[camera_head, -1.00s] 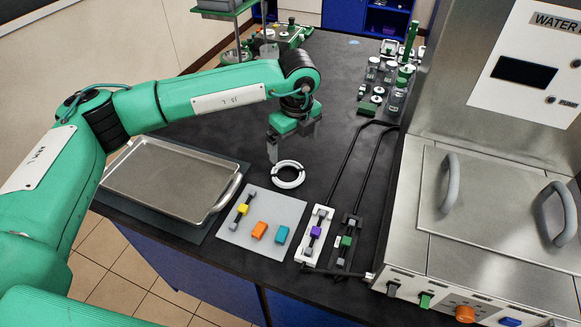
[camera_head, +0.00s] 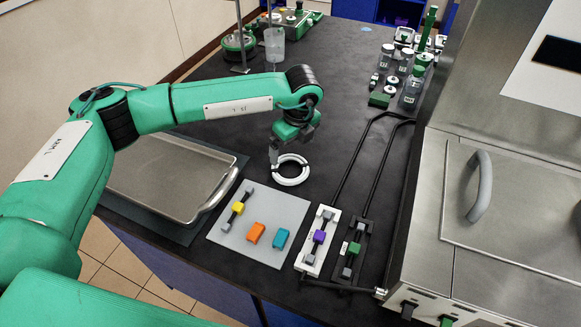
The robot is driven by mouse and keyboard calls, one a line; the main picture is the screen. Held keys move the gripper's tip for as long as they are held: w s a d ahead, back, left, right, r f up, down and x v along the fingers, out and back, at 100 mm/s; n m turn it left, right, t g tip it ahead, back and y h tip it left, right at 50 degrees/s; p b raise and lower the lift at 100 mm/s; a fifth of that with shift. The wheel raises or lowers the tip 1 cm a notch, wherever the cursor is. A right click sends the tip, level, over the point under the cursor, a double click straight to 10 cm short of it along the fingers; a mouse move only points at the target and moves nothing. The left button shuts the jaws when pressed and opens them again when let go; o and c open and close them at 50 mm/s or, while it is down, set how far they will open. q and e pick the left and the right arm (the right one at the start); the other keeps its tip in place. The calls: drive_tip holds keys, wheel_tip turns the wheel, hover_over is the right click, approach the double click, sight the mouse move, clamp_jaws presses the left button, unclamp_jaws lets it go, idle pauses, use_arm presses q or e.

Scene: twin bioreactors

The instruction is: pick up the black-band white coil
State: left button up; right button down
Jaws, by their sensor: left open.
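The white coil (camera_head: 291,181) with a black band lies on the dark bench top, just behind the grey mat. My left gripper (camera_head: 274,158) points down at the coil's far left side, its fingers at or just above the ring. I cannot tell whether they touch it. The gripper is open, with nothing visibly held. My right gripper is not in view.
A metal tray (camera_head: 137,185) lies left under my left arm. The grey mat (camera_head: 257,205) holds yellow, orange and teal pieces. White and black clamp strips, black tubing (camera_head: 352,150) and a steel water bath (camera_head: 490,235) are on the right. Bottles stand at the back right.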

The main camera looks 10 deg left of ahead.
sight(290, 171)
use_arm(q)
drive_tip(key=f, duration=0.2)
drive_tip(key=shift+w+a+f, duration=0.15)
drive_tip(key=shift+w+f, duration=0.05)
drive_tip(key=shift+f, duration=0.15)
drive_tip(key=shift+f+p, duration=0.35)
drive_tip(key=shift+f, duration=0.15)
drive_tip(key=f, duration=0.1)
drive_tip(key=f+p, duration=0.1)
drive_tip(key=f, duration=0.1)
drive_tip(key=f+p, duration=0.1)
drive_tip(key=f, duration=0.1)
drive_tip(key=shift+w+a, duration=0.25)
drive_tip(key=shift+w, duration=0.05)
drive_tip(key=c, duration=0.7)
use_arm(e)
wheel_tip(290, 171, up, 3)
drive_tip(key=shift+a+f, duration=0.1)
use_arm(q)
drive_tip(key=shift+r, duration=0.1)
